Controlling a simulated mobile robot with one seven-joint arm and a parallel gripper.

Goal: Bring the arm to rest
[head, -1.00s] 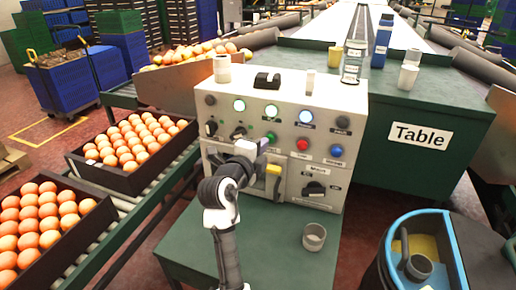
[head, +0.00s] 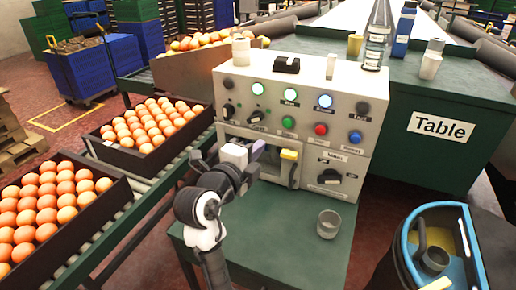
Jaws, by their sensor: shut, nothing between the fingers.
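My arm reaches up from the bottom of the head view over the green bench (head: 290,245). My gripper (head: 258,150) is in front of the grey control box (head: 345,108), near its yellow handle (head: 289,154). Its fingers are small in the picture and partly hidden by my wrist, and I see nothing held in them. I cannot tell whether the gripper touches the box.
A grey cup (head: 329,224) stands on the bench to the right of my arm. Crates of oranges (head: 110,158) line the rollers at left. A blue-rimmed bin (head: 408,240) is at lower right. Bottles and cups stand on the green table (head: 425,160).

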